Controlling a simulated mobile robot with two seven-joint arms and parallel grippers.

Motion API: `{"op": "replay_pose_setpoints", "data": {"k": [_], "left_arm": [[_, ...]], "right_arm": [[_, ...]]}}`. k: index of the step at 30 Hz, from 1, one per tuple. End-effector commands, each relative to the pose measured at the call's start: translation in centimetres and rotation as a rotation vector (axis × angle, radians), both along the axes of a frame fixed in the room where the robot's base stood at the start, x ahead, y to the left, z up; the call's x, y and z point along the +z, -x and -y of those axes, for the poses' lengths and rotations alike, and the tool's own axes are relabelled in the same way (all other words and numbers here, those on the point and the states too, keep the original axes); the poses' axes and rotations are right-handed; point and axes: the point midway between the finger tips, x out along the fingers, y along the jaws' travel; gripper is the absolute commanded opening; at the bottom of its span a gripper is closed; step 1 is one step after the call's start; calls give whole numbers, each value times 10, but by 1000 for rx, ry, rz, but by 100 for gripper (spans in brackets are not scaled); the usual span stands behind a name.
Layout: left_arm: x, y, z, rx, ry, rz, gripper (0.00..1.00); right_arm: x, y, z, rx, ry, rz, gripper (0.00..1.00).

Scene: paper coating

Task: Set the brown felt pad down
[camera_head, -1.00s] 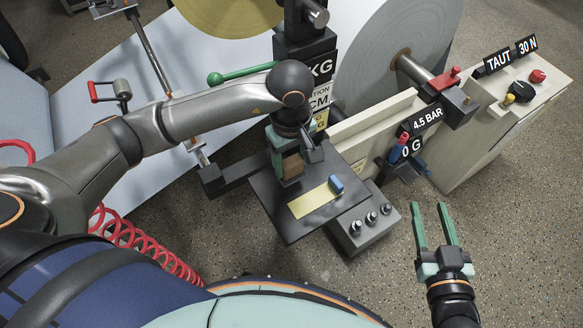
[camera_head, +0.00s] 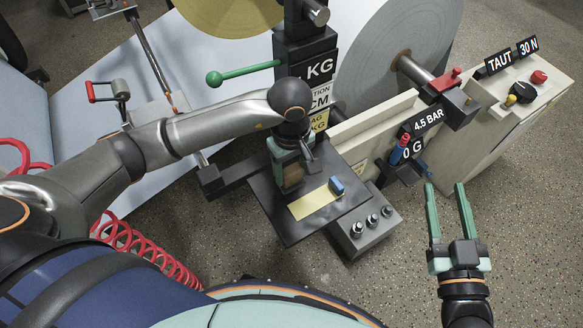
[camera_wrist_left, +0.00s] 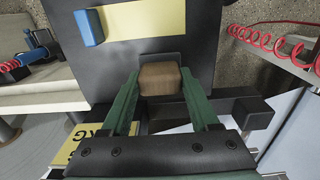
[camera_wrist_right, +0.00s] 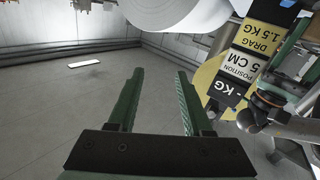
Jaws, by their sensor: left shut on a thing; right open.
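The brown felt pad (camera_head: 293,176) is a small brown block between the green fingers of my left gripper (camera_head: 290,172). In the left wrist view the pad (camera_wrist_left: 160,79) sits between the fingertips (camera_wrist_left: 160,92), and the gripper is shut on it. The pad is at the black plate (camera_head: 290,232), beside a dark square patch or block (camera_wrist_left: 160,58). I cannot tell whether the pad touches the plate. My right gripper (camera_head: 446,190) is open and empty, off to the right over the floor; its parted fingers also show in the right wrist view (camera_wrist_right: 160,75).
On the plate lie a pale yellow strip (camera_head: 314,204) and a small blue block (camera_head: 337,186). A grey box with knobs (camera_head: 364,224) adjoins the plate on the right. A green-handled lever (camera_head: 243,72) and a large grey roll (camera_head: 392,60) stand behind. Floor at the lower right is clear.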

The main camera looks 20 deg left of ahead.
Motion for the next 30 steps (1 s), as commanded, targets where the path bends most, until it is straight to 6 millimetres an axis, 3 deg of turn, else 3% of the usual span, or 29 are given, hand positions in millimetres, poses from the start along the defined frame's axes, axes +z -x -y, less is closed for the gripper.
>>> {"op": "replay_pose_setpoints", "data": {"k": [4, 5, 12, 24, 26, 30], "left_arm": [[-1, 0, 0, 0, 1, 1, 0], [-1, 0, 0, 0, 0, 0, 65], [-1, 0, 0, 0, 0, 0, 92], [2, 0, 0, 0, -1, -1, 92], [6, 0, 0, 0, 0, 1, 92], [36, -1, -1, -1, -1, 6, 92]], "right_arm": [[4, 0, 0, 1, -1, 17, 50], [5, 0, 0, 2, -1, 21, 50], [6, -1, 0, 5, 3, 22, 50], [5, -1, 0, 5, 4, 4, 50], [-12, 1, 1, -4, 3, -61, 50], [-47, 8, 2, -18, 3, -202, 50]]}}
